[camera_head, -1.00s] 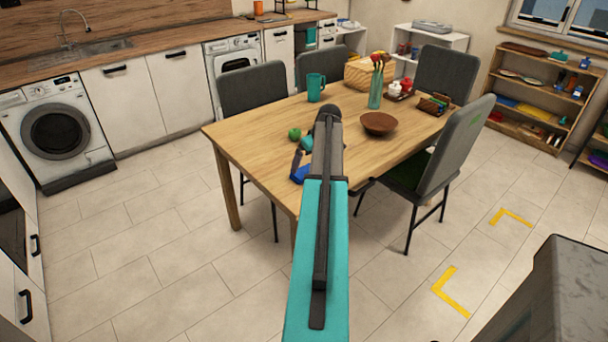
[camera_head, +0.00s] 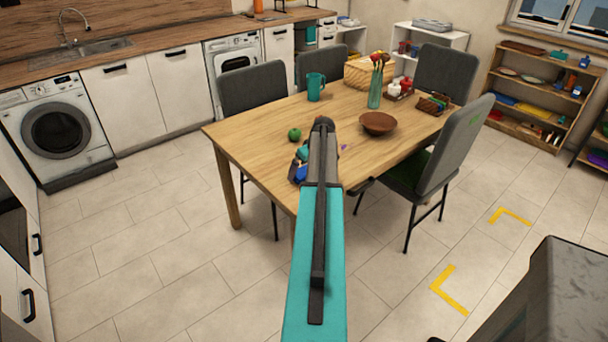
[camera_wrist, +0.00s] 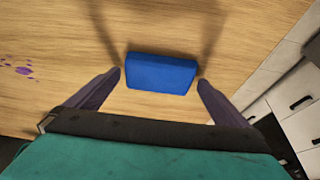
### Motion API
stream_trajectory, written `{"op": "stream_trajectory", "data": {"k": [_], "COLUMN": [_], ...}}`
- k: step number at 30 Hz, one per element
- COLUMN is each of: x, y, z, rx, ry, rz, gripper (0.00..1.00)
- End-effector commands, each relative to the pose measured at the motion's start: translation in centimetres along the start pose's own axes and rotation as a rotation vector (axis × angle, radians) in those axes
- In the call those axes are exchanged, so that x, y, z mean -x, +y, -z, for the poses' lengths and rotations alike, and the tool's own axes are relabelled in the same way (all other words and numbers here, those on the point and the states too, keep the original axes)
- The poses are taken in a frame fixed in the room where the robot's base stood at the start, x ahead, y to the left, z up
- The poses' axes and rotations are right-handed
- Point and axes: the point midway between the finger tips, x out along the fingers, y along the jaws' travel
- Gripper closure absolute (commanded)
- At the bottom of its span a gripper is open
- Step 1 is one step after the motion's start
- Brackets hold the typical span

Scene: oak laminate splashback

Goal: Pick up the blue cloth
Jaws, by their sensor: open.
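The blue cloth (camera_wrist: 161,73) is a folded, block-like blue piece lying on the wooden table. In the wrist view it sits between and just beyond the tips of my gripper (camera_wrist: 160,80), which is open with a finger on either side. In the head view only a small part of the blue cloth (camera_head: 299,173) shows, near the table's front edge. My own arm hides the rest of it there, along with most of my gripper.
On the table (camera_head: 255,150) stand a green apple-like fruit (camera_head: 294,134), a teal mug (camera_head: 315,87), a brown bowl (camera_head: 378,123) and a vase (camera_head: 375,92). Purple spots (camera_wrist: 20,70) mark the tabletop left of the cloth. Grey chairs (camera_head: 450,145) surround the table.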

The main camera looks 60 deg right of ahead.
Motion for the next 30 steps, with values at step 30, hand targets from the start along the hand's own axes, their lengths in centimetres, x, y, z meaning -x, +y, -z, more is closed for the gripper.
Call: {"op": "stream_trajectory", "data": {"k": [30], "x": [0.7], "y": [-0.03], "z": [0.33], "rx": [0.001], "ry": [0.0], "rz": [0.0], "gripper": [0.37]}}
